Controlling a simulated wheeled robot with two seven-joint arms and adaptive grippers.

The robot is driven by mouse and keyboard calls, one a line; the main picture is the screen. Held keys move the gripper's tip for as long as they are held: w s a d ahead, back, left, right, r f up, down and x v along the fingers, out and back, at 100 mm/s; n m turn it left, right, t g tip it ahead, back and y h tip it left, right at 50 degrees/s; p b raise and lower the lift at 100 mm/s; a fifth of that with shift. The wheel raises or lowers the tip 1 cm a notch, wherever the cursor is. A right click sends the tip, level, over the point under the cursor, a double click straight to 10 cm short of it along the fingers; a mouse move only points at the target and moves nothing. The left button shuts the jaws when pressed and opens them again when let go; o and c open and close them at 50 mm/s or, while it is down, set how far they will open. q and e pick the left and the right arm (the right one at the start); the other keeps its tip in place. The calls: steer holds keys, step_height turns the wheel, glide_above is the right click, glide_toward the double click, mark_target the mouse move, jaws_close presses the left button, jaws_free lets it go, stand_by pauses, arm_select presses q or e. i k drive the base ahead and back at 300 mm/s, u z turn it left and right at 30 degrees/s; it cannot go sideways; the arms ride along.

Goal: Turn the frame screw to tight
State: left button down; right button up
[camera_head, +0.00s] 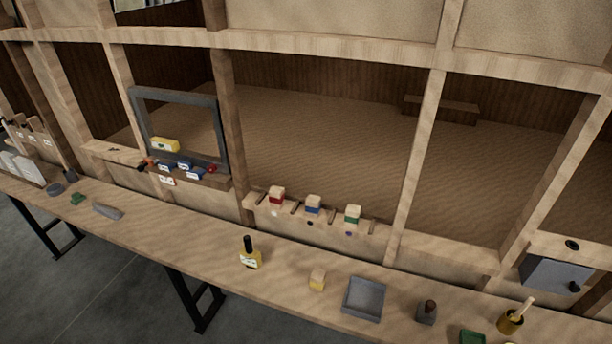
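A grey rectangular frame (216,122) stands upright in the wooden wall structure at the left, above a small wooden ledge. I cannot make out a screw on it for certain. A small dark and red piece (147,163) sits at the frame's lower left corner, and a small red piece (211,168) at its lower right; both are too small to identify. A yellow labelled block (165,145) and several blue labelled blocks (184,165) are at the frame's lower edge. Neither of my grippers is in view.
A long wooden bench (180,225) runs below the wall. Coloured blocks (313,204) line a ledge. Bench between grey piece and bottle is clear.

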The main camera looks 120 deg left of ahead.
mark_target(212, 168)
steer(key=u, duration=0.05)
steer(key=i, duration=0.15)
steer(key=u, duration=4.95)
